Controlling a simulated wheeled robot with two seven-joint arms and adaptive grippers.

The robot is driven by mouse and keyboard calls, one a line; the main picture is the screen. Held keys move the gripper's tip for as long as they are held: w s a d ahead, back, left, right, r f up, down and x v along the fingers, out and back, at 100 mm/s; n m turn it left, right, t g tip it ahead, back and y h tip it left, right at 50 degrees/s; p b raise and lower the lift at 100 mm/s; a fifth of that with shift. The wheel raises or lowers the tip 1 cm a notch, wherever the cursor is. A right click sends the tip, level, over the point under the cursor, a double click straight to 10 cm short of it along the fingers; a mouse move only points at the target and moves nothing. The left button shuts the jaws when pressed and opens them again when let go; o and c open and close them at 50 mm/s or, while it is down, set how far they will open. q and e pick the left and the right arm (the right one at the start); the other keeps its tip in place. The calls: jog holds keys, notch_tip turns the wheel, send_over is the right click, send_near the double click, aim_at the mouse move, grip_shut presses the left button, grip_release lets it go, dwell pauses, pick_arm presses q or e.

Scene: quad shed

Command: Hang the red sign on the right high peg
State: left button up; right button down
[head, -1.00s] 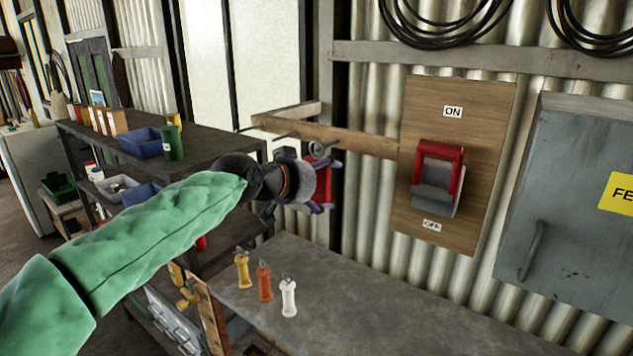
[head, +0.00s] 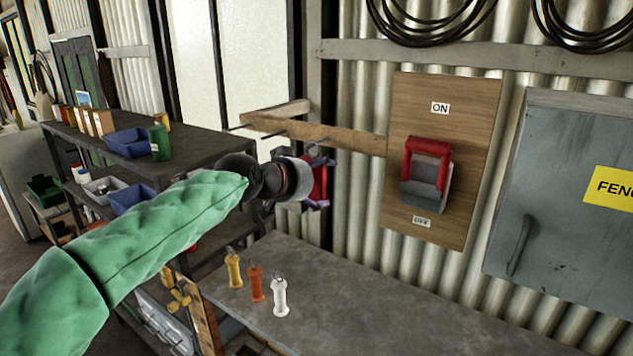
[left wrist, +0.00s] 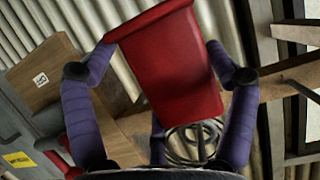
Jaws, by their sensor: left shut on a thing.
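My left gripper (head: 318,182) is shut on the red sign (head: 320,181) and holds it in front of the corrugated wall. In the left wrist view the red sign (left wrist: 172,62) shows as a tilted red panel between the purple fingers of my left gripper (left wrist: 160,75). In the head view the gripper hides most of the sign. The wooden peg rail (head: 345,138) runs along the wall just above the gripper. Thin dark pegs stick out from it to the left. I cannot tell whether the sign touches a peg. My right gripper is not in view.
A wooden board with a red-handled switch (head: 428,165) is right of the rail, with a grey cabinet (head: 560,190) beyond. Yellow, orange and white bottle-shaped items (head: 279,297) stand on the grey bench (head: 350,300). A dark shelf (head: 200,150) holds bins at left.

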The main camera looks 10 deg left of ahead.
pick_arm(q)
jog(key=o, duration=1.1)
jog(key=v, duration=1.2)
